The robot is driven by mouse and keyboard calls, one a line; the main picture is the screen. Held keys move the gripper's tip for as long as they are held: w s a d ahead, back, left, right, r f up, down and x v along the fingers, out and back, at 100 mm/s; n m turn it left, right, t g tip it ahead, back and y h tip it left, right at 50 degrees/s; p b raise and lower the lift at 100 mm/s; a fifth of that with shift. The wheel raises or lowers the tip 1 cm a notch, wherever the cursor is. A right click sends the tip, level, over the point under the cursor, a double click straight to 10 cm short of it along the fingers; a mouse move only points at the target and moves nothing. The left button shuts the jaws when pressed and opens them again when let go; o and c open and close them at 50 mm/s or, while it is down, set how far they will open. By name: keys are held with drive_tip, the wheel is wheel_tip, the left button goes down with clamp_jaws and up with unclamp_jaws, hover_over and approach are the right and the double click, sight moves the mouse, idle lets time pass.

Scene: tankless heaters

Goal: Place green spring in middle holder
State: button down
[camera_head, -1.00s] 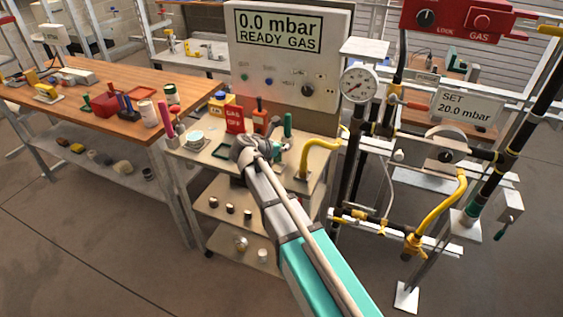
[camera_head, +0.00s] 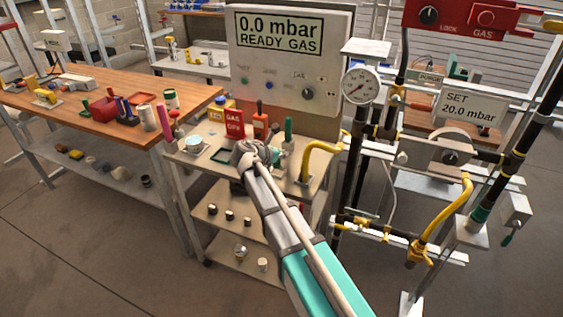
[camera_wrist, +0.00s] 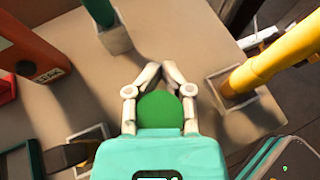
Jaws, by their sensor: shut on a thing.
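My gripper (camera_wrist: 165,72) is above the cart top, its fingers drawn in around a round green thing (camera_wrist: 160,112), which fits the green spring; its coils cannot be made out. In the head view my gripper (camera_head: 250,152) hides what it holds. In the wrist view a small square holder (camera_wrist: 116,42) with a green upright piece stands beyond the fingers. Another square holder (camera_wrist: 216,88) at the right carries the yellow bent pipe (camera_wrist: 275,58). A third pale frame (camera_wrist: 92,136) is at lower left, partly hidden by my gripper. Which holder is the middle one is unclear.
A red GAS OFF sign (camera_head: 233,122) and an orange-red block (camera_wrist: 30,50) stand left of my gripper. The pipe rig with a round gauge (camera_head: 360,86) is to the right. A control panel (camera_head: 285,60) rises behind. Bare cart top lies ahead of the fingers.

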sight(283, 170)
drive_tip(key=shift+w+a+f+b, duration=0.1)
drive_tip(key=shift+w+f+b, duration=0.25)
drive_tip(key=shift+f, duration=0.15)
drive_tip(key=shift+s+f+b, duration=0.1)
drive_tip(key=shift+f+b, duration=1.15)
drive_tip(key=shift+f, duration=0.1)
drive_tip(key=shift+f, duration=0.1)
drive_tip(key=c, duration=0.5)
unclamp_jaws()
